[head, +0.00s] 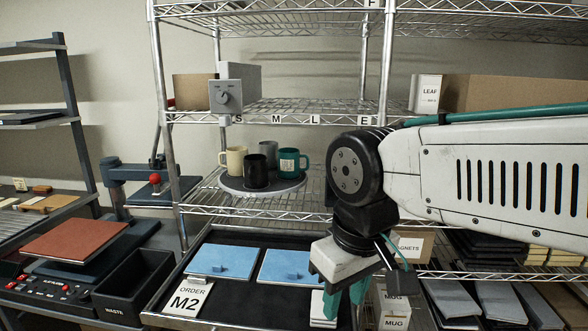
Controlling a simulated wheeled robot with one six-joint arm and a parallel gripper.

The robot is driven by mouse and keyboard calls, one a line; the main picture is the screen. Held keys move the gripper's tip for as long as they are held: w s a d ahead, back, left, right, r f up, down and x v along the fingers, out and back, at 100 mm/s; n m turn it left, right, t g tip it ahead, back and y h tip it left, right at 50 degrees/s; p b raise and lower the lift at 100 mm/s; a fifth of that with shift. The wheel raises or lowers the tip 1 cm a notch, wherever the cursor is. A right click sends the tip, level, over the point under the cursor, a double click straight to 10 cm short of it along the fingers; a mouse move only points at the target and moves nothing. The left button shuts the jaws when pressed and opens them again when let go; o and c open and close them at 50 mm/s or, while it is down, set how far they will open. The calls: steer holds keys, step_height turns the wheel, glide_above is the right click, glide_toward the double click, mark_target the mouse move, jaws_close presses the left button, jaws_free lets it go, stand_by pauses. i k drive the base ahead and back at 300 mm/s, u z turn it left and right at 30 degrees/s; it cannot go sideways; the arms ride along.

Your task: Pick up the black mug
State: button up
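The black mug (256,172) stands upright at the front of a round grey turntable (232,185) on the middle wire shelf. A cream mug (235,159) is to its left, a grey mug (269,149) behind it, and a teal mug (289,162) to its right. My gripper (345,305) hangs low at the right, in front of the shelf and well apart from the mugs. Its teal fingers point down near the tray. The picture does not show clearly whether they are apart, and I see nothing held between them.
A black tray (240,316) below holds blue pads (222,262) and an order card (188,299). A dial box (225,97) sits on the shelf above the mugs. A heat press (155,185) and a waste bin (125,290) stand left. Shelf posts flank the mugs.

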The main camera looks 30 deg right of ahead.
mark_target(255, 165)
steer(key=u, duration=1.85)
steer(key=i, duration=2.5)
steer(key=z, duration=3.15)
steer(key=i, duration=0.5)
steer(key=z, duration=0.05)
